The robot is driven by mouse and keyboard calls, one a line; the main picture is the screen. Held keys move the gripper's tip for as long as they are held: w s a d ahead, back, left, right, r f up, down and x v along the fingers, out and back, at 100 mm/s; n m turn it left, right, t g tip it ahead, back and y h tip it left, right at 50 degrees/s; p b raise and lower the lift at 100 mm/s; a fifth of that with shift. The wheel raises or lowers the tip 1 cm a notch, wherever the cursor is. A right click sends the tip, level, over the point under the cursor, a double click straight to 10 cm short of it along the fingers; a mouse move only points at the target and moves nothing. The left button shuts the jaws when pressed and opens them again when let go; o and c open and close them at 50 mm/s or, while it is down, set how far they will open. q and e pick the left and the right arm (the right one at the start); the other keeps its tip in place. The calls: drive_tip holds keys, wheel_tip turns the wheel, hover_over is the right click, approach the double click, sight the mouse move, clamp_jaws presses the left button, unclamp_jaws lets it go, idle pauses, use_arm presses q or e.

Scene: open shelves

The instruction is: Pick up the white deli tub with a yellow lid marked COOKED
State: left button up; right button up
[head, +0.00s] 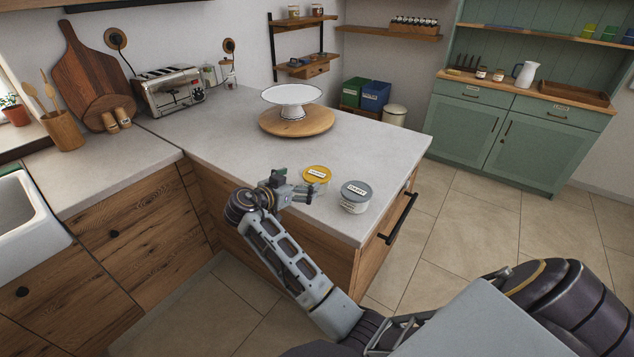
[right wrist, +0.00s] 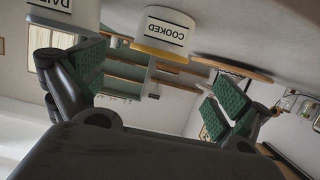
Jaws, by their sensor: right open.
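The white deli tub with a yellow lid (head: 316,173) stands upright on the grey counter near its front right corner. In the right wrist view, which is upside down, the tub marked COOKED (right wrist: 163,36) shows near the top, beyond the gap between my fingers. My right gripper (head: 299,186) is open just left of and in front of the tub. Its green-padded fingers (right wrist: 154,84) frame an empty gap in the wrist view. Part of the tub's lower side is hidden by the gripper in the head view. My left gripper is not in view.
A similar tub with a grey lid (head: 355,190) stands close on the right; its label is partly cut off in the wrist view (right wrist: 234,68). A white cake stand (head: 292,95) on a round wooden board (head: 297,122) stands behind.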

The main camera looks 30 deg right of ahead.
sight(313, 177)
drive_tip(key=x, duration=0.4)
drive_tip(key=shift+d, duration=0.1)
drive_tip(key=shift+w+d+f, duration=0.15)
drive_tip(key=shift+d, duration=0.15)
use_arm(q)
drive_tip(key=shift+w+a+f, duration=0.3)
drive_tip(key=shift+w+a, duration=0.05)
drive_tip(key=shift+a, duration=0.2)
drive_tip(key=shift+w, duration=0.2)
use_arm(e)
drive_tip(key=shift+b+x, duration=0.45)
drive_tip(key=shift+x, duration=1.45)
drive_tip(key=shift+w+d+f, duration=0.2)
drive_tip(key=shift+d+f, duration=0.1)
drive_tip(key=shift+d, duration=0.3)
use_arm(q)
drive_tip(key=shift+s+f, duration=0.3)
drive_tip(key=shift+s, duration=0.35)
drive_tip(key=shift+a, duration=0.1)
